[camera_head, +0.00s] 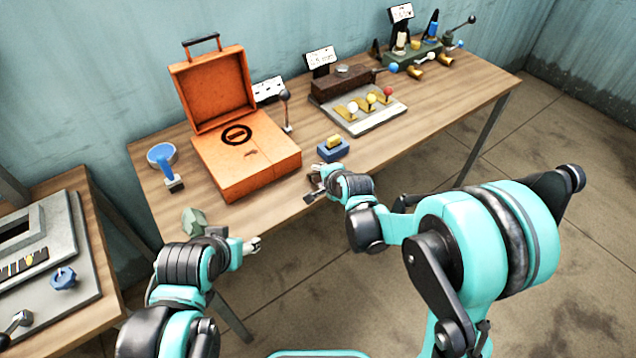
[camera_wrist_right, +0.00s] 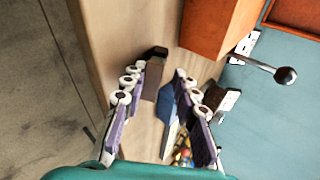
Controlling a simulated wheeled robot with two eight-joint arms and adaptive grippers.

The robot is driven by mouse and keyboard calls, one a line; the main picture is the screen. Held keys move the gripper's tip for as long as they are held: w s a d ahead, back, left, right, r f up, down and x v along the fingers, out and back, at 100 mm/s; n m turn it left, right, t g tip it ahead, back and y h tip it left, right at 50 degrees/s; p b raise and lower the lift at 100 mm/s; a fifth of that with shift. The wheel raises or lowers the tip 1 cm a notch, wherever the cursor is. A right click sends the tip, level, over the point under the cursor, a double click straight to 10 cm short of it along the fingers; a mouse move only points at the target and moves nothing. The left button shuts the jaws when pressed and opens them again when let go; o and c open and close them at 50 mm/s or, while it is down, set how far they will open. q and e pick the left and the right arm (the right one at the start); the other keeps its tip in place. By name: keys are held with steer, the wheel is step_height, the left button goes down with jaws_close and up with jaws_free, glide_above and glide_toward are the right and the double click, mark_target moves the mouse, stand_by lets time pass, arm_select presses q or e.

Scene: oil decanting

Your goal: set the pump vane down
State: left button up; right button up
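A small dark grey-brown block with a black end (camera_wrist_right: 152,76), which may be the pump vane, shows between my right fingertips in the right wrist view, near the table's front edge. My right gripper (camera_wrist_right: 161,80) has its fingers spread apart. The block is close to one fingertip; I cannot tell if it touches. In the head view the right gripper (camera_head: 314,184) is low at the table's front edge, just in front of a blue block with a yellow top (camera_head: 333,148). My left gripper (camera_head: 252,245) is off the table's front edge; its opening is too small to judge.
An open orange case (camera_head: 247,165) stands left of my right gripper. A panel with coloured knobs (camera_head: 368,110) is behind to the right. A grey-green lump (camera_head: 193,222) lies at the front left edge. The right part of the wooden table (camera_head: 440,115) has clear room.

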steer(key=p+v, duration=0.4)
steer(key=v, duration=0.4)
stand_by(0.4)
step_height(320, 180, up, 8)
steer(key=s+p, duration=0.2)
steer(key=p, duration=0.5)
steer(key=s+d+r+n+g+h+b, duration=0.1)
steer(key=s+d+n+h+b, duration=0.3)
steer(key=s+d+n, duration=0.9)
steer(key=s+d+g+b, duration=0.1)
steer(key=s+d, duration=0.1)
steer(key=s, duration=0.4)
steer(key=shift+r, duration=0.25)
steer(key=shift+d, duration=0.1)
